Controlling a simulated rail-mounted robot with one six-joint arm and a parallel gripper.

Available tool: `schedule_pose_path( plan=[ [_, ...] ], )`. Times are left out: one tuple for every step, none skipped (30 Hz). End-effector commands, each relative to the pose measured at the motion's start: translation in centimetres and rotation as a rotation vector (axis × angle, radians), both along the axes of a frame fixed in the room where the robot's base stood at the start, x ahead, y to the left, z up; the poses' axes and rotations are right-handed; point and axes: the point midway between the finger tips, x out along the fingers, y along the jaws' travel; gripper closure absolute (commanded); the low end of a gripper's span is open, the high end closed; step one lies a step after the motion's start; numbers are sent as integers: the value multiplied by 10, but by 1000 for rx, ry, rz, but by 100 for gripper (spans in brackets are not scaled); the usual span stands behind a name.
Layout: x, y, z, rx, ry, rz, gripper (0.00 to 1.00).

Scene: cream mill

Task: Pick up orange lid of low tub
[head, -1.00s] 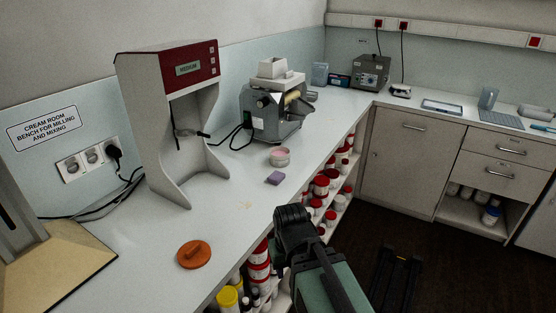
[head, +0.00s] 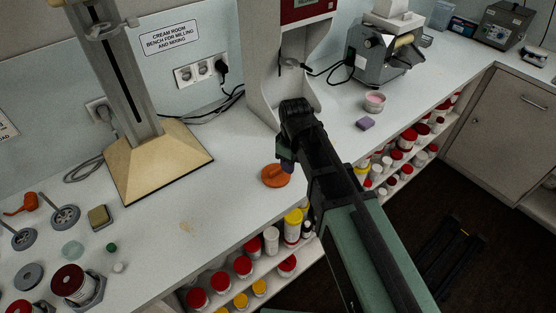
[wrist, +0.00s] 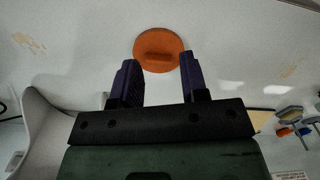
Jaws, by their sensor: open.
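The orange lid (head: 275,177) lies flat on the white bench near its front edge, a round disc with a raised bar grip across its top. It also shows in the wrist view (wrist: 159,42), ahead of the fingertips and roughly centred between them. My gripper (head: 286,158) is beside and above the lid in the head view, hiding a little of its right side. In the wrist view its two dark fingers (wrist: 158,66) are spread apart with nothing between them. A low open tub (head: 375,102) with pink contents stands further right on the bench.
A white machine with a red panel (head: 300,50) stands behind my gripper, and a grey mill (head: 385,55) beyond it. A mixer stand on a tan base (head: 160,165) is at left. A purple block (head: 365,124) lies near the tub. The bench between stand and lid is mostly clear.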

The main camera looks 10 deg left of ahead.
Motion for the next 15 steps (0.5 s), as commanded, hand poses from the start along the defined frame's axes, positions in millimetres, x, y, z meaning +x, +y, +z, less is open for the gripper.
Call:
schedule_pose_path(
  plan=[
    [17,23,12,0,0,186,60],
    [23,33,14,0,0,318,60],
    [31,45,16,0,1,492,60],
    [37,51,15,0,1,616,60],
    [42,53,14,0,1,733,60],
    [47,54,11,0,1,873,60],
    [49,54,11,0,1,966,60],
    [49,54,11,1,1,1046,60],
    [48,54,11,1,1,1131,60],
    [47,53,11,1,1,1179,60],
    [47,53,11,1,1,1216,60],
    [47,53,11,1,1,1247,60],
    [47,53,11,1,1,1258,60],
    [47,53,11,1,1,1265,60],
    [47,53,10,1,1,1266,60]
  ],
)
